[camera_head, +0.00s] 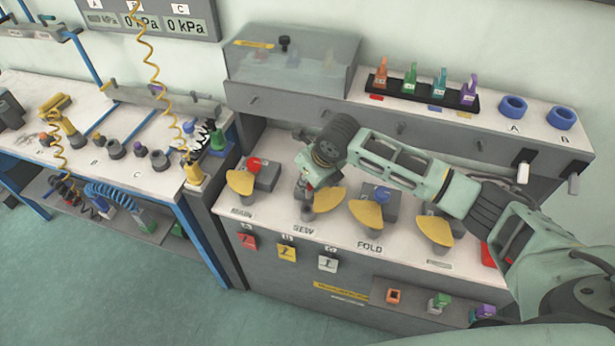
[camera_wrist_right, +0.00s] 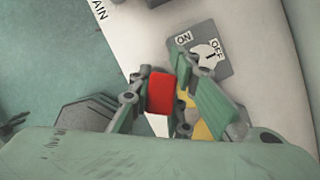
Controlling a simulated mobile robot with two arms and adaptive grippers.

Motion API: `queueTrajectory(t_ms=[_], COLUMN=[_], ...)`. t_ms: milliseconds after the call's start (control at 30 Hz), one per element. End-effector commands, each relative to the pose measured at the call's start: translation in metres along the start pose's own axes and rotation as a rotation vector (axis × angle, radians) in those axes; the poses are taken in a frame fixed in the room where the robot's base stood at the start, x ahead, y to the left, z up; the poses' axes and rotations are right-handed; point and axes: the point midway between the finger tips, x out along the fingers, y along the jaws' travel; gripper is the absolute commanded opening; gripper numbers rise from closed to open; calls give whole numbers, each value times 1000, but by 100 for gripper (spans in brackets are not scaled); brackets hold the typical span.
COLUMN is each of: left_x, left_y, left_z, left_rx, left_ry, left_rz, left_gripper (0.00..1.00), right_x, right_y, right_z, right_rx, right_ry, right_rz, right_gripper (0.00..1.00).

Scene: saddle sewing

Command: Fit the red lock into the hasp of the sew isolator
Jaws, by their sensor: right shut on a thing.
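My right gripper (camera_head: 308,186) is over the sew isolator in the head view, its arm coming in from the right. In the right wrist view the gripper (camera_wrist_right: 162,80) is shut on the red lock (camera_wrist_right: 160,93), a red block between the fingers. The sew isolator's grey ON/OFF plate (camera_wrist_right: 181,48) is just beyond the fingertips, and yellow (camera_wrist_right: 200,130) shows behind the right finger. In the head view the yellow part (camera_head: 328,199) of the sew isolator is visible, the rest mostly covered by the gripper. The hasp opening and the lock's shackle cannot be made out. My left gripper is out of view.
The main isolator (camera_head: 241,182) stands left of the gripper and the fold isolator (camera_head: 370,211) right, close by. Red, yellow and white tags (camera_head: 287,251) hang on the bench front. A black rack (camera_head: 421,93) of coloured locks and blue rings (camera_head: 512,107) are on the upper shelf.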

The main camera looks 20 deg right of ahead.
Motion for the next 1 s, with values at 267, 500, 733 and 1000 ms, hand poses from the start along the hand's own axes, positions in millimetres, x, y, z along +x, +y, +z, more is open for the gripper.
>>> queueTrajectory(t_ms=[267,500,733,1000], left_x=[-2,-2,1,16], left_y=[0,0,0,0], left_z=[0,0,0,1], left_rx=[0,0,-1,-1], left_ry=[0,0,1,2], left_rz=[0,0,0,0], left_gripper=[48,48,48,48], right_x=[2,2,7,28], right_y=[-2,-2,-2,-2], right_z=[0,1,1,-8], right_rx=[-60,-60,-68,-66], right_ry=[0,-1,-13,-12], right_rz=[24,23,23,22], right_gripper=[0,0,0,0])
